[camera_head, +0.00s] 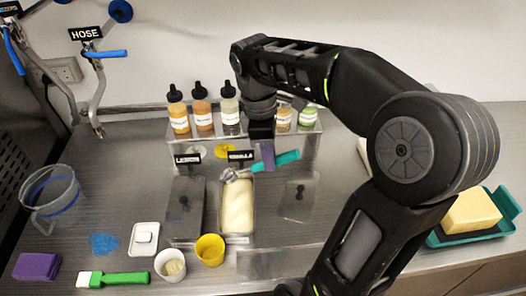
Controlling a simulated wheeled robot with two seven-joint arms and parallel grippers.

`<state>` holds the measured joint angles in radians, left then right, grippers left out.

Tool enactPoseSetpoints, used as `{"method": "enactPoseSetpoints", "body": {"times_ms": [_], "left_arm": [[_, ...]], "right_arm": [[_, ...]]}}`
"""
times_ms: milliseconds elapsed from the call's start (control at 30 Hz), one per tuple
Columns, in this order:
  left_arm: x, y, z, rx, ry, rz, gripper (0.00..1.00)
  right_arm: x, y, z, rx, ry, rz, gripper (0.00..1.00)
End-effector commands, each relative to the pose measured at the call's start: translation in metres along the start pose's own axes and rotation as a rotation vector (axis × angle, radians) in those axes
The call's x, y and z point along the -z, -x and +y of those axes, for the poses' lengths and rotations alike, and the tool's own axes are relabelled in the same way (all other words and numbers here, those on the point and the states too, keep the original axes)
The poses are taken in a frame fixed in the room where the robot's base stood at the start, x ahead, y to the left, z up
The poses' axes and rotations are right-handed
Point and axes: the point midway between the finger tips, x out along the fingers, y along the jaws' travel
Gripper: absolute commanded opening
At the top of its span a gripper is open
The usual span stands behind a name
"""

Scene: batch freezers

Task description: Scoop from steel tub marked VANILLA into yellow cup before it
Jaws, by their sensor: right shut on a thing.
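The steel tub (237,239) marked VANILLA is open and full of pale cream ice cream, in the middle of the counter. Its black sign (241,156) stands behind it, only partly readable. The yellow cup (210,251) stands upright in front of the tub, slightly left. My right gripper (267,157) is shut on the teal handle of a scoop (288,158), behind the tub and to its right. The scoop's metal head (231,175) is at the tub's back end; I cannot tell whether it touches the ice cream. My left gripper is not in view.
A lidded tub (185,213) marked LEMON stands left of the vanilla, and another lid (299,200) right. Several dropper bottles (202,112) line the back shelf.

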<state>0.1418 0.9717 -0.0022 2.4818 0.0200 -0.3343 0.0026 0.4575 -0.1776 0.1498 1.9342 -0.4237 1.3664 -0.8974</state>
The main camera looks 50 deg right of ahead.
Motion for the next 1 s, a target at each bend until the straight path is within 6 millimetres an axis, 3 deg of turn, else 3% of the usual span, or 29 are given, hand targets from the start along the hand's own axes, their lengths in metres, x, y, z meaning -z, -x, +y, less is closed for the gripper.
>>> {"method": "enactPoseSetpoints", "body": {"times_ms": [200, 667, 1000], "left_arm": [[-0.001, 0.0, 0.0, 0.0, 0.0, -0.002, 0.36], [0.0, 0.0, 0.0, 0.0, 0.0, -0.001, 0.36], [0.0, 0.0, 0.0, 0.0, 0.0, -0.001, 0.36]], "right_arm": [[-0.003, 0.0, -0.003, -0.019, 0.115, -0.052, 0.0], [-0.003, -0.001, -0.003, -0.02, 0.116, -0.065, 0.0], [-0.001, -0.014, -0.003, -0.018, 0.116, -0.065, 0.0]]}}
